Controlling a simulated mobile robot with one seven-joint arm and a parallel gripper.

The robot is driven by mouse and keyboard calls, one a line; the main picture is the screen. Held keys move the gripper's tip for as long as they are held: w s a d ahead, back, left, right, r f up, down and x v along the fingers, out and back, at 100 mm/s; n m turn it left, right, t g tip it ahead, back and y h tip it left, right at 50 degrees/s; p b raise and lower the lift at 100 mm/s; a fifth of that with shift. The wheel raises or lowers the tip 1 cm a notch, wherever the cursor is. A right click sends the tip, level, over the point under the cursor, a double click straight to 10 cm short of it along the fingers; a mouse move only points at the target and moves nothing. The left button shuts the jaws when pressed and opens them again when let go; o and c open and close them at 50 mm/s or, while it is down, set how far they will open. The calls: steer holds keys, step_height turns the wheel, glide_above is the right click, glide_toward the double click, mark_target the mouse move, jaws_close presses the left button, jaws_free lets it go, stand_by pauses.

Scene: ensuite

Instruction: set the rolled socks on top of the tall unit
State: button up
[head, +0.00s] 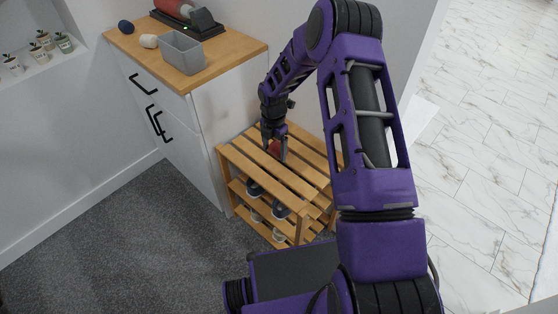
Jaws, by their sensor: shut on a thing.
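My gripper (275,146) points down at the top of the slatted wooden rack (285,178). It is shut on a small red thing, which looks like the rolled socks (275,148), at the level of the top slats. The fingers partly hide it, and I cannot tell whether it still touches the slats. The tall unit (238,48) is the white cabinet with a wooden top and black handles, left of and behind the rack. Its top stands higher than the rack.
On the unit's top are a grey bin (183,53), a dark blue roll (126,27), a cream roll (149,41) and a red-and-black device (190,17). The right part of the top is bare. Shoes (255,188) sit on the rack's lower shelf. Small potted plants (43,40) stand on a ledge at left.

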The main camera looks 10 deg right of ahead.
step_height(320, 180, down, 7)
steer(key=shift+f+b, duration=0.2)
steer(key=shift+b, duration=0.2)
steer(key=shift+f, duration=0.2)
steer(key=o, duration=1.1)
steer(key=shift+o, duration=0.2)
steer(key=shift+r, duration=0.15)
